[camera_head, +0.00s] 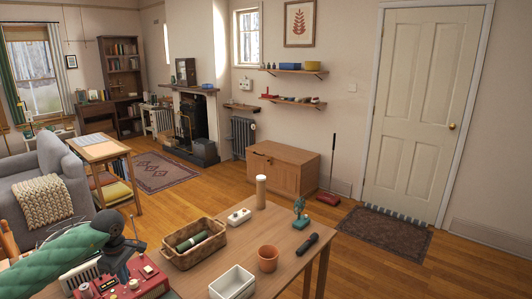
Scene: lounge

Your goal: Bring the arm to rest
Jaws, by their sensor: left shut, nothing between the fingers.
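My left arm, in a green padded sleeve, comes in from the lower left of the head view. Its dark left gripper (122,262) is shut and empty, over the near left part of the wooden table (285,240). It is above or beside a red box with knobs (140,284); I cannot tell whether they touch. The arm hides part of the table's left side. My right gripper is out of view.
On the table are a wicker basket (173,258) with a green item, a white tray (232,283), a terracotta pot (268,258), a dark flashlight (307,243), a white power strip (239,216), a teal tool (301,217) and a tall cylinder (261,191). Floor beyond is mostly clear.

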